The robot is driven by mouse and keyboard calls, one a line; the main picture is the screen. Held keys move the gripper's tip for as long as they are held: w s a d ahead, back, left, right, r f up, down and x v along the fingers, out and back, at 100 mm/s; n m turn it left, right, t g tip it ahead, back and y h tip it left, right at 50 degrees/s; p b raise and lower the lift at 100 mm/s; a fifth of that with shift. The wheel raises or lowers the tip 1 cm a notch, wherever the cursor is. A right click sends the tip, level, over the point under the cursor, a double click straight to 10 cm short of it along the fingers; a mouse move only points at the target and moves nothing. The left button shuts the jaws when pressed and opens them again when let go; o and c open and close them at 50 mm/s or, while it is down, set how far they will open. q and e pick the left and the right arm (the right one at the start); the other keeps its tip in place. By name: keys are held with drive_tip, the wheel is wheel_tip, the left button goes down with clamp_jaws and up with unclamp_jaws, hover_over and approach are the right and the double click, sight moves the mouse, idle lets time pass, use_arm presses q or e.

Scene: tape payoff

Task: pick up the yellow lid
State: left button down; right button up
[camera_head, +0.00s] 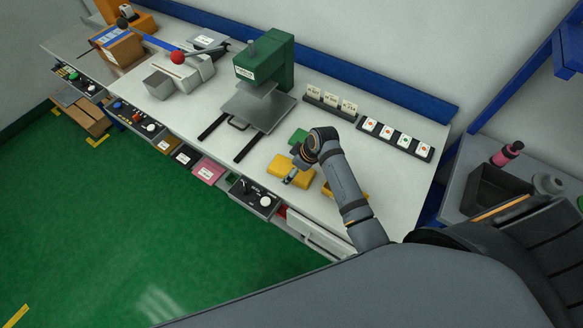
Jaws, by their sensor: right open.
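A yellow block-like piece (281,168) lies on the white workbench right of the green press. A second yellow piece (361,195) shows partly behind my right arm. I cannot tell from this view which of them is the lid. My right gripper (289,180) is open, low over or against the front of the first yellow piece. It hides part of that piece, and contact cannot be made out. My left gripper is not in view.
A small green piece (299,136) lies just behind the gripper. A green press (264,57) with a grey plate (258,108) stands to the left. Dark card racks (394,139) line the back. A control box (255,198) sits at the front edge.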

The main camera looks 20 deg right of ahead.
drive_tip(key=shift+w+f, duration=0.1)
drive_tip(key=shift+f, duration=0.15)
drive_tip(key=c, duration=0.8)
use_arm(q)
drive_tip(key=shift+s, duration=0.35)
use_arm(e)
drive_tip(key=c, duration=0.5)
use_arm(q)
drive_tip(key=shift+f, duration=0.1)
use_arm(e)
drive_tip(key=shift+r, duration=0.1)
